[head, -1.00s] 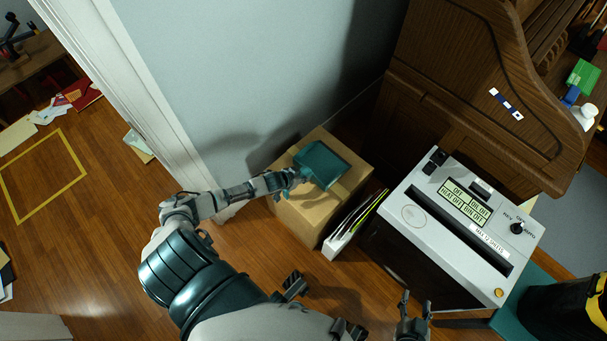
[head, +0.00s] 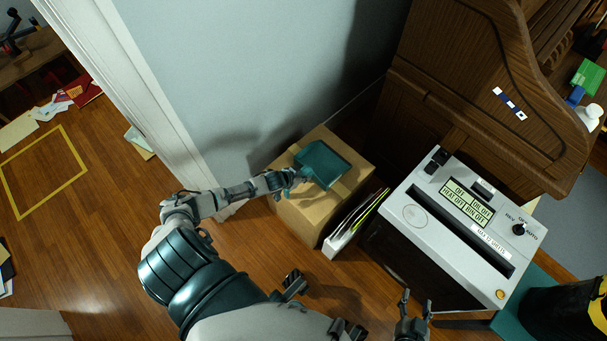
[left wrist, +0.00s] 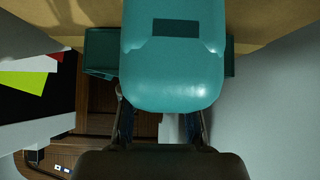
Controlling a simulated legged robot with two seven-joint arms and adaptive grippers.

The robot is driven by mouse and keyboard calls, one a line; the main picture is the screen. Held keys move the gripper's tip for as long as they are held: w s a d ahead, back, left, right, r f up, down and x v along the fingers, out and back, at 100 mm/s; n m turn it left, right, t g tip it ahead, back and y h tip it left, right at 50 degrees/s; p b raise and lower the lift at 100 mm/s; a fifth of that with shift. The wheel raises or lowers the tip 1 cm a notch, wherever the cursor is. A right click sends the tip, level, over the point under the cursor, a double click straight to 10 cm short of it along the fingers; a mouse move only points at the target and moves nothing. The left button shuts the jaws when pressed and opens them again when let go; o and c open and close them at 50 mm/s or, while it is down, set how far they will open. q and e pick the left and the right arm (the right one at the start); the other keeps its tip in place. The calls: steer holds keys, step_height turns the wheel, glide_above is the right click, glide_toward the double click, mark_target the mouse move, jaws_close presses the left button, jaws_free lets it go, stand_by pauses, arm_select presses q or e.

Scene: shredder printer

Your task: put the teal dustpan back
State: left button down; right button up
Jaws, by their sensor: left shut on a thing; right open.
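The teal dustpan (head: 322,164) is over the top of a cardboard box (head: 305,212) by the wall in the head view. My left gripper (head: 288,181) is shut on the dustpan at its near left end. In the left wrist view the dustpan (left wrist: 174,60) fills the upper middle, with the box's tan surface (left wrist: 265,18) behind it. I cannot tell whether the dustpan touches the box. My right gripper (head: 412,318) is open and empty at the bottom of the head view, in front of the shredder.
A white shredder (head: 415,215) with label panels stands right of the box. A white holder with papers (head: 345,232) sits between them. A wooden desk (head: 440,110) is behind. A black bin (head: 560,312) is at lower right. Yellow tape (head: 75,150) marks open floor at left.

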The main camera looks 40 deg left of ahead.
arm_select(q)
steer(key=shift+f, duration=0.1)
steer(key=c, duration=0.8)
jaws_free()
steer(key=shift+s, duration=0.1)
steer(key=v, duration=1.1)
steer(key=shift+s+r, duration=0.2)
steer(key=shift+r, duration=0.1)
